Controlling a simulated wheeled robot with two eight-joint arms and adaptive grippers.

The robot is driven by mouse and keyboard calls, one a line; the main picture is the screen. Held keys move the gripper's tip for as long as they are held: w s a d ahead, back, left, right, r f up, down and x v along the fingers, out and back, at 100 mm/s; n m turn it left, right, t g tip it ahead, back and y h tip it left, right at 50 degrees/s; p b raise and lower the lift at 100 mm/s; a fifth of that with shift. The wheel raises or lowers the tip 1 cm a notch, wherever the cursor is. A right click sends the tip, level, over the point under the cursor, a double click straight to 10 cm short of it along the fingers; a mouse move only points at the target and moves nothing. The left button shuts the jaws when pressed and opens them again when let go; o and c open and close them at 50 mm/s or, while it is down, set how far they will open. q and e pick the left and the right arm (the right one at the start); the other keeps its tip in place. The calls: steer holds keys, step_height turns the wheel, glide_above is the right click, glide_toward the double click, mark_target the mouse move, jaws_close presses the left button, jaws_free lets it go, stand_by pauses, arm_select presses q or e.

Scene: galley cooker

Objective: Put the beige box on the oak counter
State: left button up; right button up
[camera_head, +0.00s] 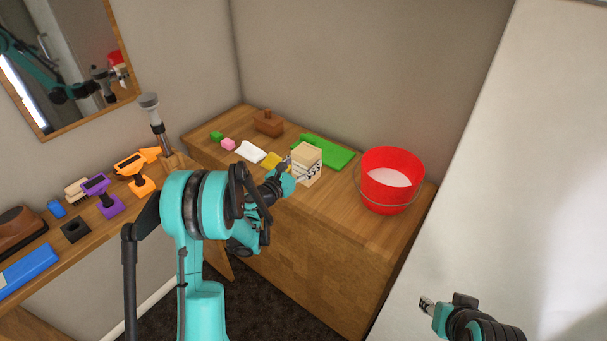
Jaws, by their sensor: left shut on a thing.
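The beige box (307,153) is upright at the oak counter (335,202), over its middle part. My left gripper (301,173) is shut on the beige box, with its fingers across the lower part of the side facing me. The box's base is partly hidden by the fingers, so I cannot tell whether it touches the counter top. My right gripper (427,305) is at the bottom right, away from the counter and the box. Its fingers are too small to show whether they are open or shut.
A red bucket (378,193) stands right of the box. A green slab (330,151) lies behind it. A yellow piece (269,160), a white piece (250,151) and a brown block (268,122) are to the left. Bare counter shows in front of the bucket.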

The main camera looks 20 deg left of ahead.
mark_target(298, 175)
arm_select(q)
steer(key=shift+a+f, duration=0.15)
steer(key=shift+a, duration=0.15)
steer(key=shift+f, duration=0.25)
step_height(298, 175, down, 4)
steer(key=shift+r+b, duration=0.15)
steer(key=shift+b, duration=0.8)
steer(key=shift+r, duration=0.1)
steer(key=o, duration=1.3)
